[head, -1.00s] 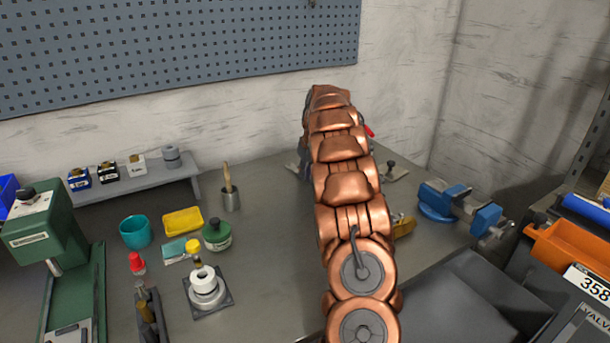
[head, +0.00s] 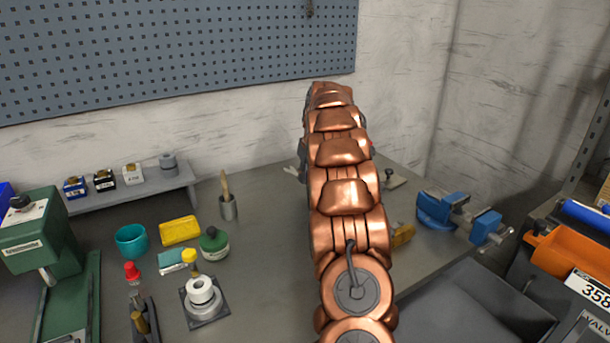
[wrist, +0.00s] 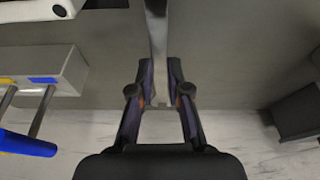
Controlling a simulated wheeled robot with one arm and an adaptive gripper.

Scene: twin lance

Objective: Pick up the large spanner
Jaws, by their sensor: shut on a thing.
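The large spanner (wrist: 158,45) is a grey metal bar in the wrist view. It runs from the top edge down between the fingers of my gripper (wrist: 158,88). My gripper is shut on it, with one dark finger on each side. The spanner's upper end is out of the wrist frame. In the head view my copper arm hides the gripper and most of what it holds. A small pale metal piece (head: 291,172) shows just left of the arm there; I cannot tell whether it is part of the spanner.
A blue vise (head: 452,212) stands right of my arm, with an orange bin (head: 565,250) beyond it. A pegboard (head: 180,50) hangs behind.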

